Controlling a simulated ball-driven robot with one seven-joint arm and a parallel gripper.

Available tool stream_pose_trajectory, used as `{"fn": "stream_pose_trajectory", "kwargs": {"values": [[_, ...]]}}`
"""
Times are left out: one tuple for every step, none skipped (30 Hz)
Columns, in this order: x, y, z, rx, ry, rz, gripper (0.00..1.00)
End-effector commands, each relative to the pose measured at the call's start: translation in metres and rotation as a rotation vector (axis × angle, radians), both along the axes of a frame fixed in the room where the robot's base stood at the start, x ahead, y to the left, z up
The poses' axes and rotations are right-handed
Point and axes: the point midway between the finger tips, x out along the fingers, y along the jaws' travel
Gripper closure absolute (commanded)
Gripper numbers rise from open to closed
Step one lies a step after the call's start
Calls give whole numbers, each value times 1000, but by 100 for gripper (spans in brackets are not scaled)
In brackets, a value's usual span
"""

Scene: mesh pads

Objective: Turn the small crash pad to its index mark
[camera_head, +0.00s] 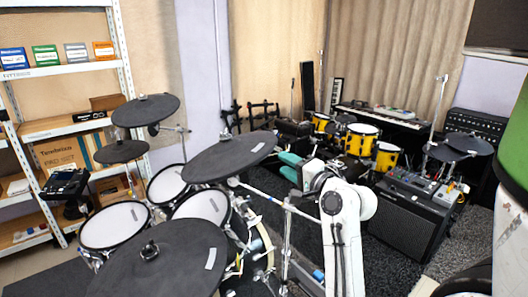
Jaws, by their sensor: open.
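A black cymbal pad (232,157), tilted up to the right with a pale strip near its right rim, stands in the middle of the kit and may be the small crash pad. No label settles which pad is the small crash. My gripper (281,166) is at the end of my white arm, just right of this pad's right edge. Its two teal fingers point left toward the rim, apart and with nothing seen between them. I cannot tell whether they touch the pad. The index mark cannot be made out.
A larger black pad (160,262) with a pale strip fills the front left. Two more black pads (146,109) (121,152) and white mesh drum pads (114,225) stand left. A metal stand (287,235) is beside my arm. An amplifier (407,222) is at right.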

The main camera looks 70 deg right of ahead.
Motion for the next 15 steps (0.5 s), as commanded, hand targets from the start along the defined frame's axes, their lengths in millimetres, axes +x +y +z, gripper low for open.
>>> {"fn": "stream_pose_trajectory", "kwargs": {"values": [[3,-1,1,-1,-2,-1,60],[5,-2,1,0,-2,-1,60],[8,-5,2,0,-2,0,60],[12,-7,2,0,-1,1,60],[15,-9,2,0,-1,1,60],[21,-13,3,-1,-1,0,60],[26,-15,3,0,-1,1,60],[30,-18,3,1,0,2,60],[37,-23,3,1,-2,2,60],[42,-25,3,1,-2,2,60],[47,-28,3,2,-1,2,60],[53,-33,3,2,-1,2,60],[57,-35,3,1,-2,2,60],[62,-38,3,2,-1,3,60],[67,-41,3,1,0,3,60]]}}
